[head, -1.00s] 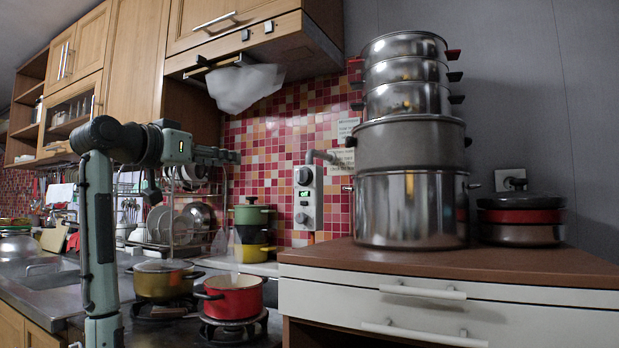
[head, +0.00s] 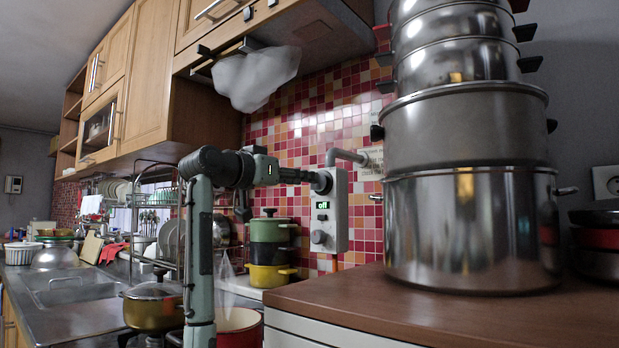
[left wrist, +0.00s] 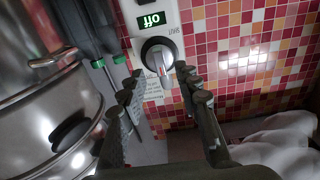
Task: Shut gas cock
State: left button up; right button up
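The gas cock is a pale wall box (head: 340,225) on the tiled wall, with a green-lit display and a grey lower knob (head: 320,237). A round upper knob (head: 322,182) sits above the display. My left gripper (head: 308,177) is level with this upper knob. In the left wrist view, which is upside down, the display (left wrist: 151,20) reads "off". The round knob (left wrist: 158,56) with an orange mark lies just ahead of my left gripper (left wrist: 160,88). Its fingers are apart with nothing between them; contact with the knob cannot be told. My right gripper is not in view.
A tall stack of steel pots (head: 470,225) stands on the brown counter (head: 370,305) right of the box. Green and yellow pots (head: 268,252) are stacked left of it. A red pot (head: 238,325) and a lidded pot (head: 150,300) are below. A hood is overhead.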

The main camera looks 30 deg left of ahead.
pick_arm(q)
jog(key=shift+w+d, duration=0.1)
jog(key=shift+w, duration=1.4)
grip_shut()
